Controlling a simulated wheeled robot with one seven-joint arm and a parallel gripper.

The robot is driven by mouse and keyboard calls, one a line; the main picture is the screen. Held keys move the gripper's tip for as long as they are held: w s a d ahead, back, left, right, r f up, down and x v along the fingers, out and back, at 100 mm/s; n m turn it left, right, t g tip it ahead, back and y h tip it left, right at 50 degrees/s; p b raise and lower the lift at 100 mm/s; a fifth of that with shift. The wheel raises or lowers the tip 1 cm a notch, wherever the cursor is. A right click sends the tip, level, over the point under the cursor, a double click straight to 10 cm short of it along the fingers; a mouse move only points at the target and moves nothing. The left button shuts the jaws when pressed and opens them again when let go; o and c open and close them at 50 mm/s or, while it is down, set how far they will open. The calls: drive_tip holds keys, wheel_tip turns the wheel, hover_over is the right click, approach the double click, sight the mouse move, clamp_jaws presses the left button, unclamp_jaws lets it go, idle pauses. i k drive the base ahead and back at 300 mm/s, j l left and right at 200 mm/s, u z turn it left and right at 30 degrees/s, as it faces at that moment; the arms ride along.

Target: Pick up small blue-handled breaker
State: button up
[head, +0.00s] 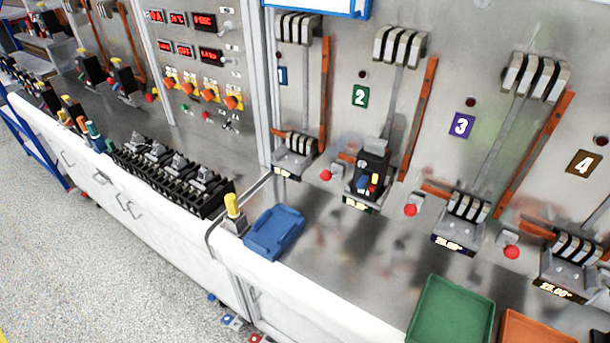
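At the station marked 2, a small black breaker (370,172) sits in the fixture on the steel panel. Small blue, yellow and red parts show on its front; I cannot tell which is its handle. Farther left on the bench, a row of small coloured-handled devices (93,133) includes a teal or blue one, too small to make out clearly. My gripper is not in view, and nothing in the frame shows it holding anything.
A blue tray (274,232) lies at the bench's front edge beside a yellow-topped post (233,208). A black rack (135,162) holds several grey devices. Green (452,312) and orange (538,329) trays stand at lower right. Bare steel lies between the blue and green trays.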

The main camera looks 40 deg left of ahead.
sight(375, 151)
drive_tip(key=u, duration=1.15)
drive_tip(key=i+j, duration=0.15)
drive_tip(key=j, duration=0.2)
drive_tip(key=i+j+z, duration=0.1)
drive_tip(key=j, duration=0.3)
drive_tip(key=i+j, duration=0.25)
drive_tip(key=i+j+z, duration=0.1)
drive_tip(key=j, duration=0.4)
